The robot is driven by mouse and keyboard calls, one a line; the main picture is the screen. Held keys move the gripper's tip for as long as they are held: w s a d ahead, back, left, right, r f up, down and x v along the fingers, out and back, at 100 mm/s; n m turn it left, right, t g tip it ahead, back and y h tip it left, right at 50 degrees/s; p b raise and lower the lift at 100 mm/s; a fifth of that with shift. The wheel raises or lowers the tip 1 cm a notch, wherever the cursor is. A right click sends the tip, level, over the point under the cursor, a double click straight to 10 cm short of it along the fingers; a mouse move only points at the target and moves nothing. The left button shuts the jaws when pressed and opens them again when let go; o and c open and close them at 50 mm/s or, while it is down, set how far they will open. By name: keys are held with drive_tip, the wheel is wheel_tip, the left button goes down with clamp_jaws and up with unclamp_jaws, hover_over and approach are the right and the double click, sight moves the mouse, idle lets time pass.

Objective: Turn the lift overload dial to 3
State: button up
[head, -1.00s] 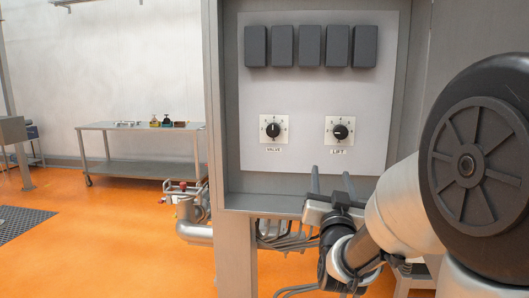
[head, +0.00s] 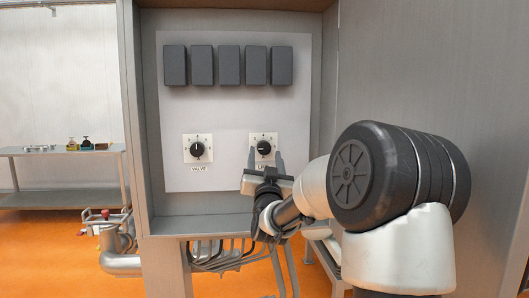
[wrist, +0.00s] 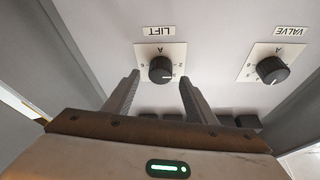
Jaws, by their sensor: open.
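The LIFT dial (head: 263,148) is a round black knob on a white square plate, at the lower right of the grey panel. It also shows in the wrist view (wrist: 161,68), where the panel appears upside down. Its white pointer line lies roughly level, toward the panel's left side; the number it meets is too small to read surely. My gripper (head: 265,158) is open and empty, just in front of the LIFT dial. In the wrist view its two fingers (wrist: 158,80) appear on either side of the knob. I cannot tell whether they touch it.
A similar VALVE dial (head: 197,149) sits to the left, its pointer near upright. Several dark blocks (head: 229,66) line the panel above. The metal cabinet's side walls and bottom ledge (head: 200,225) enclose the panel. Cables hang below. A metal table (head: 60,152) stands far left.

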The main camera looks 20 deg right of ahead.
sight(264, 148)
drive_tip(key=shift+x, duration=1.4)
drive_tip(key=c, duration=1)
drive_tip(key=shift+f, duration=0.1)
drive_tip(key=shift+c, duration=0.2)
drive_tip(key=shift+a+m+b, duration=0.1)
drive_tip(key=shift+m+b, duration=0.35)
drive_tip(key=shift+m, duration=0.05)
drive_tip(key=shift+m+g+h+b, duration=0.45)
drive_tip(key=shift+m+b, duration=0.2)
drive_tip(key=shift+m, duration=0.25)
drive_tip(key=m+g+h+b, duration=0.1)
drive_tip(key=m, duration=0.2)
drive_tip(key=shift+a+h+b, duration=0.15)
drive_tip(key=shift+h+b, duration=0.2)
drive_tip(key=shift+r+m+g+h+b, duration=0.25)
drive_tip(key=shift+m+g, duration=0.35)
drive_tip(key=shift+m, duration=0.9)
drive_tip(key=shift+m+g+h+b, duration=0.1)
drive_tip(key=shift+m+g+h, duration=0.35)
drive_tip(key=shift+m, duration=1.05)
